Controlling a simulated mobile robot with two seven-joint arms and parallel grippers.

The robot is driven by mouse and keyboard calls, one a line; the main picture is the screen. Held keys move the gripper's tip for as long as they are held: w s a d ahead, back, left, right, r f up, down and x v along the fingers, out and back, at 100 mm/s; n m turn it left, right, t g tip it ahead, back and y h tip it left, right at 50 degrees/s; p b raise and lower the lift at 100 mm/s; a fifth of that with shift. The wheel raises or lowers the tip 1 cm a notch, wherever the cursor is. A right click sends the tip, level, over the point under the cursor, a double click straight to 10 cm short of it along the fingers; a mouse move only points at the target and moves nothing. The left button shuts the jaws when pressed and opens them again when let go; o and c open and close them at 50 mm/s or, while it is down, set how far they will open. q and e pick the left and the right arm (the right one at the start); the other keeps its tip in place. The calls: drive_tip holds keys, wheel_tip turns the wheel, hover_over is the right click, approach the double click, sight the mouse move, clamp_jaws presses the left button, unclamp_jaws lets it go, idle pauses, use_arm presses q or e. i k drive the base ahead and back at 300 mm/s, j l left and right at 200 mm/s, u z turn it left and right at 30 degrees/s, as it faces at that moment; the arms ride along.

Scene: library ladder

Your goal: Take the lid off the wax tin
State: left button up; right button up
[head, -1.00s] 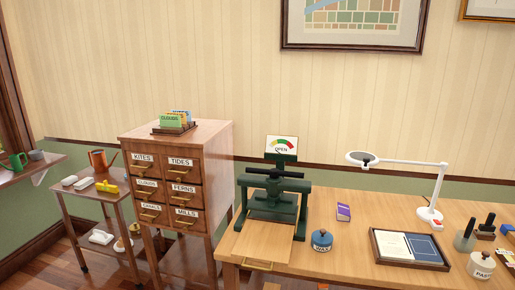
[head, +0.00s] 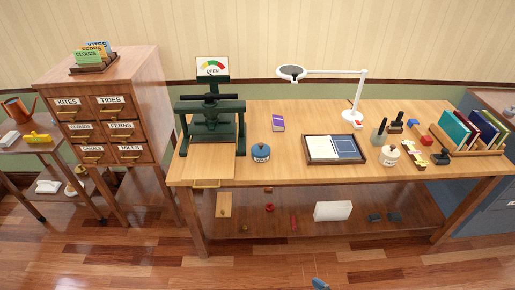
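The wax tin (head: 261,153) is a small round blue tin with a dark knob on its lid. It stands upright on the wooden workbench (head: 285,172), near the front edge and right of the green press. The lid sits on the tin.
The green press (head: 211,125) stands left of the tin, with an OPEN sign above it. A framed tray (head: 335,149), a white lamp (head: 352,118) and a paste pot (head: 389,155) stand to the right. Bench around the tin is clear.

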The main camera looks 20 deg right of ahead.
sight(261, 149)
drive_tip(key=i+l, duration=0.25)
drive_tip(key=i, duration=0.25)
drive_tip(key=i+l, duration=0.25)
drive_tip(key=i, duration=0.25)
drive_tip(key=i+l+u, duration=0.1)
drive_tip(key=i, duration=0.4)
drive_tip(key=l, duration=0.1)
